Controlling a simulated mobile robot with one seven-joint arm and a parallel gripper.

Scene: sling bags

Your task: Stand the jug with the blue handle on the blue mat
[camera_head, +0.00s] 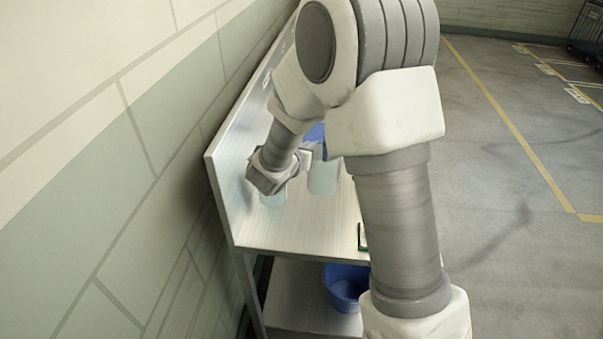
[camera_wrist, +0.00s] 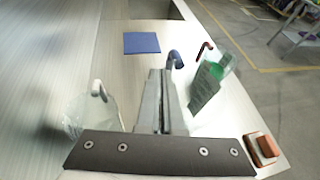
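The blue mat (camera_wrist: 141,43) lies flat on the bench top, beyond my fingers in the wrist view, with nothing on it.
A clear jug with a white handle (camera_wrist: 98,88) stands left of my fingers. A dark red handle (camera_wrist: 205,47) and a green object (camera_wrist: 214,68) are to the right. A reddish-brown block (camera_wrist: 263,148) is near the right edge. A blue basin (camera_head: 345,285) sits on the lower shelf.

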